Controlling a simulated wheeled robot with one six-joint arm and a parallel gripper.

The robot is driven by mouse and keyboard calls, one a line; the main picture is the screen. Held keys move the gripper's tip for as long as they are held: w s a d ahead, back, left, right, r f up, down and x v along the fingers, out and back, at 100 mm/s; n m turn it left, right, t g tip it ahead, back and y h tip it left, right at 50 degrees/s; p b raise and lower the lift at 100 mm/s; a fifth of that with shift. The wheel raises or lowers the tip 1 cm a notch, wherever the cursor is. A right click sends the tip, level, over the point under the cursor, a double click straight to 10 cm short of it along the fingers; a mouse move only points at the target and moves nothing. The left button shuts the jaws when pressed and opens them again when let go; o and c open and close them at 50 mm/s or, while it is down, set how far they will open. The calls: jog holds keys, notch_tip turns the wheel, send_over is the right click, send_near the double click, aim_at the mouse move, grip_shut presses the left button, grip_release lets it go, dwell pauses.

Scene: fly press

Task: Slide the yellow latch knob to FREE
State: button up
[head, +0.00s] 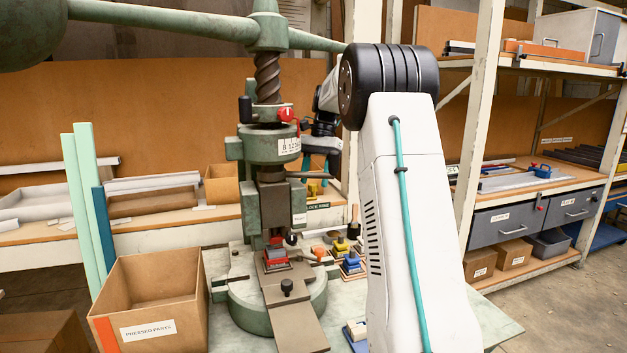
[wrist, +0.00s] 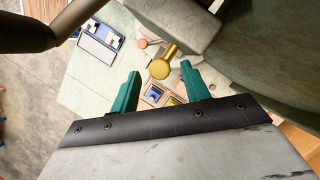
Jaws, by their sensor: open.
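The yellow latch knob (wrist: 161,69) is a round-headed brass-yellow pin that sticks out from the green press body in the wrist view. In the head view a small yellow spot, apparently the knob (head: 312,189), shows just above a partly hidden label strip (head: 317,206). My gripper (wrist: 159,70) is open, with its two teal fingers on either side of the knob in the picture. I see no finger touching it, and I cannot tell how far past the tips it lies. My arm hides much of this area in the head view.
The green fly press (head: 272,215) stands on a pale bench, its heavy bar crossing overhead. A cardboard box labelled PRESSED PARTS (head: 150,300) stands at left. Small coloured parts (head: 350,260) lie to the right of the press. Shelving (head: 540,170) fills the right.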

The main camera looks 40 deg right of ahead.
jog(key=shift+s+a+f, duration=0.1)
jog(key=shift+a+f, duration=0.15)
jog(key=shift+f, duration=0.3)
jog(key=shift+c, duration=0.3)
grip_shut()
jog(key=shift+s+d, duration=0.25)
jog(key=shift+d, duration=0.3)
jog(key=shift+s+d, duration=0.25)
jog(key=shift+d, duration=0.25)
jog(key=shift+o, duration=0.3)
grip_release()
jog(key=shift+d, duration=0.1)
